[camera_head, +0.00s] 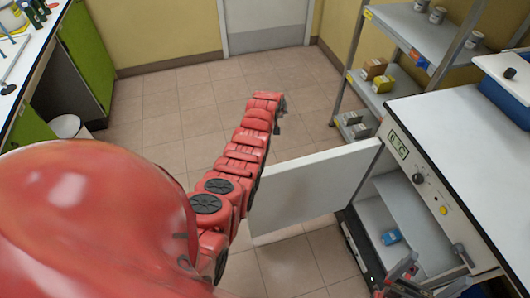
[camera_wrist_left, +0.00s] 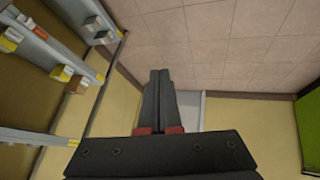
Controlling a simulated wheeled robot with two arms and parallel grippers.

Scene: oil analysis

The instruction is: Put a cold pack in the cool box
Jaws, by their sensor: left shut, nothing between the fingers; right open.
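A small blue pack (camera_head: 390,237), which looks like a cold pack, lies inside the open white cabinet (camera_head: 412,215) below the right counter. My right gripper (camera_head: 402,278) is at the bottom right, in front of the cabinet opening and near the pack but apart from it. It is open, and partly cut off by the picture edge. A blue box (camera_head: 505,100) with a white top, probably the cool box, stands on the right counter, partly out of view. My left gripper (camera_head: 281,104) points away over the floor. It is shut and empty, as the left wrist view shows (camera_wrist_left: 160,98).
The cabinet's white door (camera_head: 315,187) stands open toward my left arm. A metal shelf (camera_head: 410,20) with cans and small boxes stands behind the counter (camera_head: 460,130). A green cabinet (camera_head: 88,55) and a white bin (camera_head: 70,127) are at left. The middle floor is clear.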

